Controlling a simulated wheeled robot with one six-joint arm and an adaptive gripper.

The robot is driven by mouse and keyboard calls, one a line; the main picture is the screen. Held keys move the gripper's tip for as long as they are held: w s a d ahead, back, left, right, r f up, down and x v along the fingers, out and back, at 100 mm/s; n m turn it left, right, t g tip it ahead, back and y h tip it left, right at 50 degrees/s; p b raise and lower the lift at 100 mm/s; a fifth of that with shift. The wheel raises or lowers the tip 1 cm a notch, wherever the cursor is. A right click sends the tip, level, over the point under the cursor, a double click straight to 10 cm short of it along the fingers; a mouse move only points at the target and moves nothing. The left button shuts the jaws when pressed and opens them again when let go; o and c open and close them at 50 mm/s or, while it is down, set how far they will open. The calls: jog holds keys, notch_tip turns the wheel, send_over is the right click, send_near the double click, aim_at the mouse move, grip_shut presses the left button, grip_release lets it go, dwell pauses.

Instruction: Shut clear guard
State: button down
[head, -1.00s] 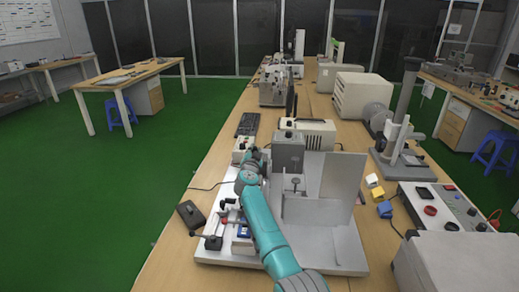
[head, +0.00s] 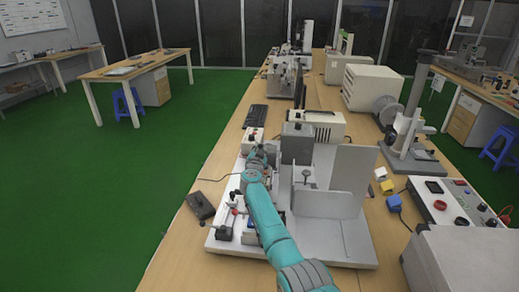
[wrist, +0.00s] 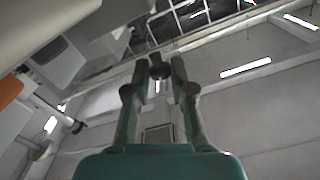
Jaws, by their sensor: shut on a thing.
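A pale upright panel (head: 354,172) stands at the right of a white fixture (head: 352,242) on the bench in the head view. It may be the clear guard, but it looks opaque and I cannot be sure. A grey block (head: 297,142) stands at the back of the fixture. In the wrist view, my gripper's fingers (wrist: 159,72) are closed around a small dark rounded thing, probably a knob or handle end. What it joins to is hidden.
A black box (head: 200,206) with a cable lies left of the fixture. Small yellow and blue blocks (head: 393,202), a control panel (head: 450,203) and a stand (head: 405,150) are at the right. A beige instrument (head: 322,125) stands behind. Green floor is open at left.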

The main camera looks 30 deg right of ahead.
jog(key=shift+a, duration=0.1)
jog(key=c, duration=1)
grip_release()
jog(key=v, duration=1)
jog(key=shift+s+a+f, duration=0.1)
jog(key=shift+s+a, duration=0.15)
jog(key=shift+s, duration=0.1)
jog(key=shift+s+a, duration=0.35)
jog(key=shift+s, duration=0.1)
